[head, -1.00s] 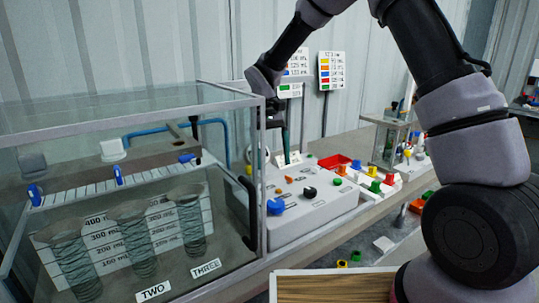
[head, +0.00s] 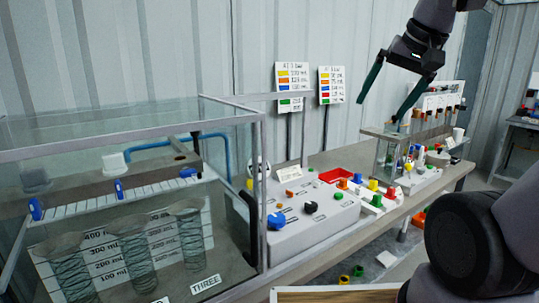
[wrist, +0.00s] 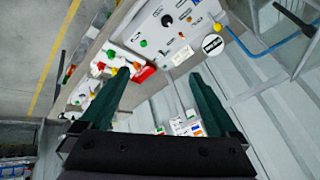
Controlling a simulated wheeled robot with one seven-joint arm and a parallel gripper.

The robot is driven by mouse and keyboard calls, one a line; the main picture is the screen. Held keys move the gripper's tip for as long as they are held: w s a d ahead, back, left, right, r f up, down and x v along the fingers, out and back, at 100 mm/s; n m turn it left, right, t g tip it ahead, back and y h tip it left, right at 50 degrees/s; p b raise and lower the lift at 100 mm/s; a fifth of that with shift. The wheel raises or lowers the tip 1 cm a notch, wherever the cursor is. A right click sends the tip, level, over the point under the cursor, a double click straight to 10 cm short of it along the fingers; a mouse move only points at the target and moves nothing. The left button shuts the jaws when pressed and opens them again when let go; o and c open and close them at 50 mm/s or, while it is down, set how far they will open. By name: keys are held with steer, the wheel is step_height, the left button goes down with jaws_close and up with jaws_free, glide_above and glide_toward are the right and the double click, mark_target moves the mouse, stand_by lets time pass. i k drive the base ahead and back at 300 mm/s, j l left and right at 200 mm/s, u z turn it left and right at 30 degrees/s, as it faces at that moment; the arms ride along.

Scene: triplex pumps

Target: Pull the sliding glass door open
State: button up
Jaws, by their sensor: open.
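A clear glass case with a grey frame (head: 262,190) fills the left of the head view. A dark handle (head: 249,208) stands upright at its right end. A thin-framed clear panel (head: 304,130) reaches out to the right from behind the case; I cannot tell whether it is the sliding door. My gripper (head: 379,111) is open and empty, fingers pointing down, high and well to the right of the case. In the wrist view its green fingers (wrist: 160,75) are spread with nothing between them. Part of the case's frame shows at upper right there.
A grey control box (head: 310,210) with coloured knobs sits right of the case. A red tray (head: 345,175) and coloured valves stand beyond it. A smaller glass box (head: 388,155) lies below my gripper. Two label signs (head: 331,85) stand by the wall.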

mark_target(36, 150)
steer(key=u, duration=0.45)
steer(key=k+l+u, duration=0.1)
steer(key=u, duration=0.3)
steer(key=k+l+u, duration=0.1)
steer(key=u, duration=0.35)
steer(key=k+u, duration=0.1)
steer(key=u, duration=0.3)
steer(key=i, duration=0.35)
steer(key=k+j, duration=0.15)
steer(key=k, duration=0.35)
steer(key=k+j, duration=0.15)
steer(key=k, duration=0.4)
